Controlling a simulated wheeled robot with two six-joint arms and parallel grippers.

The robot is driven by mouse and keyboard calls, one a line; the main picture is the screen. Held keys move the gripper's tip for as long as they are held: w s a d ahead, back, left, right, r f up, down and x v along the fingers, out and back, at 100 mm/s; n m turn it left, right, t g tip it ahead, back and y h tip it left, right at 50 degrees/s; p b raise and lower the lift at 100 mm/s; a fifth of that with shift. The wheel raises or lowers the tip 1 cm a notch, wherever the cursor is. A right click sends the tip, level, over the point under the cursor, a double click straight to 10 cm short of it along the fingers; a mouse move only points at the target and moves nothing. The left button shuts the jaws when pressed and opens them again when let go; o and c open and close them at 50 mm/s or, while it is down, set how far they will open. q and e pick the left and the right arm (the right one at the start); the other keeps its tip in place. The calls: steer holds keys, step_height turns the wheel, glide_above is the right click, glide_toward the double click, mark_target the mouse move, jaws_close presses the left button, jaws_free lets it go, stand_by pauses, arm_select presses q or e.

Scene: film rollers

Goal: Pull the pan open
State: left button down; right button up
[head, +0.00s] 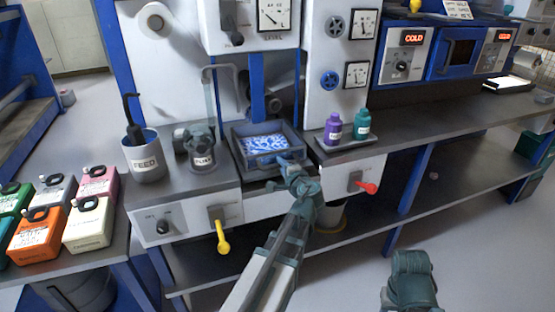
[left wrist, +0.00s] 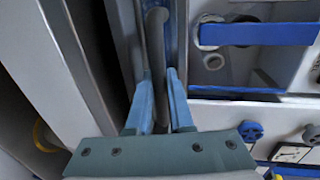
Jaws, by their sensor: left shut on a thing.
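The pan (head: 240,152) is a dark, open-topped tray in the middle of the machine front, with a blue and white patterned surface (head: 262,143) inside. My left gripper (head: 284,163) reaches to the pan's front edge. In the left wrist view its two blue fingers (left wrist: 158,85) are shut on a grey bar, the pan's handle (left wrist: 157,40), which stands between them. The contact is partly hidden by the wrist in the head view. A teal part of my right arm shows at the bottom right of the head view; its fingers do not show.
Purple (head: 333,127) and teal (head: 362,124) bottles stand right. A yellow lever (head: 222,240) and a red lever (head: 368,187) stick out below. Open floor lies in front.

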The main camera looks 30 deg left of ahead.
arm_select(q)
steer(key=shift+v, duration=0.85)
steer(key=shift+f, duration=0.2)
steer(key=c, duration=1.1)
jaws_free()
